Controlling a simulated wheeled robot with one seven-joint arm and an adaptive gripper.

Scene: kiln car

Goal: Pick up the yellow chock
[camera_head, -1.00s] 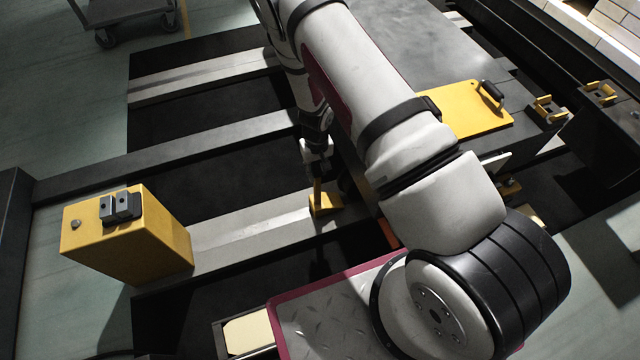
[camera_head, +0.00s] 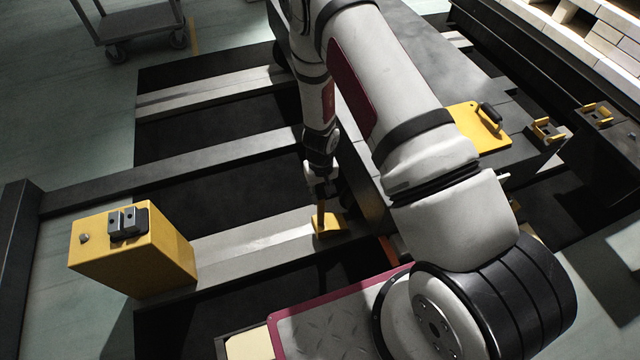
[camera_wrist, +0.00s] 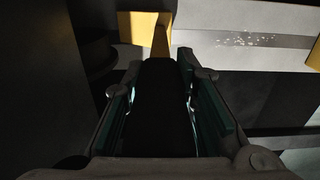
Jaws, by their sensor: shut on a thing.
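The yellow chock (camera_head: 328,226) is a small wedge with an upright yellow handle. It sits at the right end of the pale grey rail strip, close to the dark side of the kiln car. My gripper (camera_head: 320,199) points down from above and is shut on the handle. In the wrist view the chock (camera_wrist: 143,28) shows at the top, with its handle running down to between my fingertips (camera_wrist: 160,60). The chock appears to rest on the strip; I cannot tell any gap beneath it. My fingers hide part of the handle.
A yellow box (camera_head: 132,250) with a dark fitting stands at the left. The dark kiln car side (camera_head: 362,200) is close to the right of my gripper. A yellow plate (camera_head: 476,128) lies on the car. Dark pits lie between the strips. A grey trolley (camera_head: 135,22) stands far back.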

